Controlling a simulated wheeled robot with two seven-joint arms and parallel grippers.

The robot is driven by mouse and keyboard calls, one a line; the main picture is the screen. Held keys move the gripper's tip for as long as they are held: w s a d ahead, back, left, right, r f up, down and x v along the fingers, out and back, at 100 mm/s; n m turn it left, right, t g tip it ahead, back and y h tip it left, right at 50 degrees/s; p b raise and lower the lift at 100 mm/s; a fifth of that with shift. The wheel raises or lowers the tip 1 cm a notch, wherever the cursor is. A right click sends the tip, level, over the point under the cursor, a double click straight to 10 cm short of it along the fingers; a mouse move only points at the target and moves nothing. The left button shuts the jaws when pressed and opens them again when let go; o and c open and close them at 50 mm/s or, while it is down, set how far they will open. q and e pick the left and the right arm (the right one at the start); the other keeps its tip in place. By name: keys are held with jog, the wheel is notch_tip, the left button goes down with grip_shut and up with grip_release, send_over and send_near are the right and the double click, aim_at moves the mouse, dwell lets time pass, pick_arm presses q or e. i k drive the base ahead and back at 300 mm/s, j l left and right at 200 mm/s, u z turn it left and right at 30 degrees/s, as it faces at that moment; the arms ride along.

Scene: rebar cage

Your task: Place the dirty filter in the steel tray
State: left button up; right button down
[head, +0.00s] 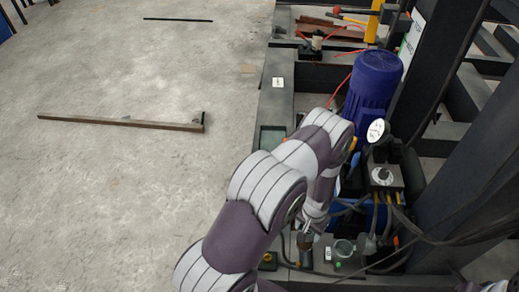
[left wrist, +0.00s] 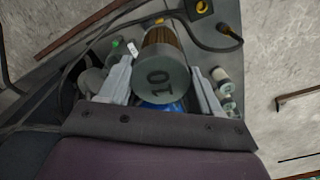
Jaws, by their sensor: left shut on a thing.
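The filter (left wrist: 160,80) shows large between my gripper's fingers in the left wrist view. It is a cylinder with brown pleated sides and a grey end cap marked "10". My left gripper (head: 308,228) is shut on it. In the head view the gripper points down over the machine's base, and a small brownish part of the filter (head: 304,242) shows below it. A shallow grey-green recess or tray (head: 270,138) lies left of the blue motor; I cannot tell whether it is the steel tray. My right gripper is not in view.
A blue motor (head: 373,82) stands beside my arm, with a valve block (head: 384,175) and cables below it. Dark steel beams (head: 468,130) rise at right. The concrete floor at left is mostly clear.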

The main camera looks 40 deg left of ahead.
aim_at(274, 142)
jog(key=k+j+z, duration=0.2)
jog(key=k+j, duration=0.15)
jog(key=j, duration=0.3)
jog(key=k+j+z, duration=0.15)
jog(key=k+j, duration=0.25)
jog(key=j, duration=0.2)
jog(key=k+j+z, duration=0.2)
jog(key=k+j, duration=0.2)
jog(key=j, duration=0.2)
jog(key=i+j+z, duration=0.1)
jog(key=j+z, duration=0.25)
jog(key=j, duration=1)
jog(key=j+z, duration=0.3)
jog(key=j, duration=1.1)
jog(key=i+j+z, duration=0.1)
jog(key=i+j, duration=0.15)
jog(key=i+j+z, duration=0.1)
jog(key=i+j, duration=0.15)
jog(key=j, duration=0.2)
jog(key=i+j+z, duration=0.1)
jog(key=j, duration=0.25)
jog(key=i+j+z, duration=0.1)
jog(key=i+j, duration=0.2)
jog(key=j, duration=0.1)
